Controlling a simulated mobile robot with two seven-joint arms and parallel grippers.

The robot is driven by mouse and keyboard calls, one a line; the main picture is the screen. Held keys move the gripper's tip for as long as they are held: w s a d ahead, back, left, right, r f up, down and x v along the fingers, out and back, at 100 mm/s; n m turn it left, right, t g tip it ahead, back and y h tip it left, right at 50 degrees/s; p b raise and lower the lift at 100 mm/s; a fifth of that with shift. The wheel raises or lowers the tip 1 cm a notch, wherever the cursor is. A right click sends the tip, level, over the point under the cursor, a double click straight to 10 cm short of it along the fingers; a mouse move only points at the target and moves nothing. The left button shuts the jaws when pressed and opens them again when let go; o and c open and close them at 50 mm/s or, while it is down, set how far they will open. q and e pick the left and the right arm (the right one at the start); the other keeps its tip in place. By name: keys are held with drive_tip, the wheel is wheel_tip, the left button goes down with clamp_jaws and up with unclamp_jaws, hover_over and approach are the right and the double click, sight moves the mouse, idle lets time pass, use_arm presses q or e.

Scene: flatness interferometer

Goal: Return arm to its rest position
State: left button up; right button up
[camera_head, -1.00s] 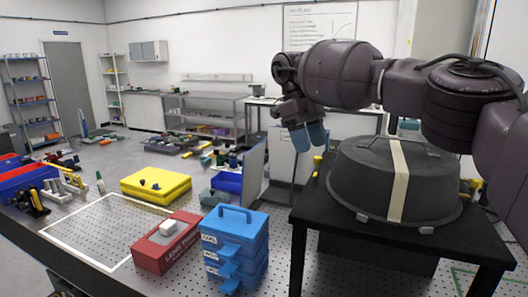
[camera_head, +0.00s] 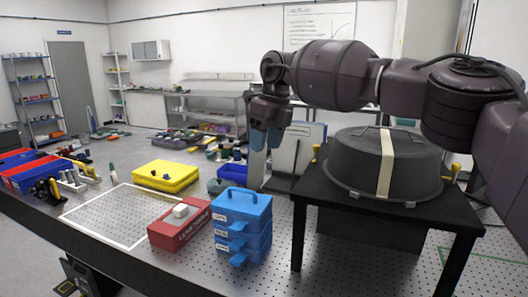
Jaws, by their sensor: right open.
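My right arm comes in from the right edge and reaches across above the bench, bent at the elbow. My right gripper (camera_head: 266,141) hangs from its dark wrist with blue fingers pointing down. It is open, holds nothing, and shows left of the black domed cover and above the blue drawer box. My left gripper does not show.
A black domed cover (camera_head: 350,165) with a pale strap sits on a black stand (camera_head: 318,187) below my forearm. A blue drawer box (camera_head: 242,228), red box (camera_head: 180,221) and yellow case (camera_head: 165,176) stand on the perforated bench (camera_head: 115,213). A white-outlined area there is bare.

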drive_tip(key=s+a+r+m+y, duration=0.1)
drive_tip(key=s+a+m+y, duration=0.1)
drive_tip(key=s+a+y, duration=0.5)
drive_tip(key=s+a+r+m+y, duration=0.2)
drive_tip(key=s+a+y, duration=0.1)
drive_tip(key=a+y, duration=0.8)
drive_tip(key=w+d+f+m+t+h+b, duration=0.1)
drive_tip(key=d+f+m+t+h, duration=0.4)
drive_tip(key=d+f+m+t, duration=0.7)
drive_tip(key=w+d+f+m+t+h, duration=0.2)
drive_tip(key=d+f+m+t+h, duration=0.35)
drive_tip(key=m, duration=1.05)
drive_tip(key=s+d+f+m+h, duration=0.3)
drive_tip(key=s+d+f+m, duration=0.1)
drive_tip(key=d+f, duration=0.45)
drive_tip(key=s+d+f+m+h, duration=0.3)
drive_tip(key=s+d+f+m, duration=0.15)
drive_tip(key=d+f, duration=0.4)
drive_tip(key=s+d+f+m+g+h, duration=0.2)
drive_tip(key=s+d+f, duration=0.3)
drive_tip(key=s+f, duration=0.4)
drive_tip(key=s+d+f+m+g+h, duration=0.2)
drive_tip(key=s+d+f, duration=0.3)
drive_tip(key=s+f, duration=0.5)
drive_tip(key=s+g, duration=0.1)
drive_tip(key=s, duration=0.2)
drive_tip(key=shift+s+d+b, duration=0.3)
drive_tip(key=shift+s+b, duration=0.05)
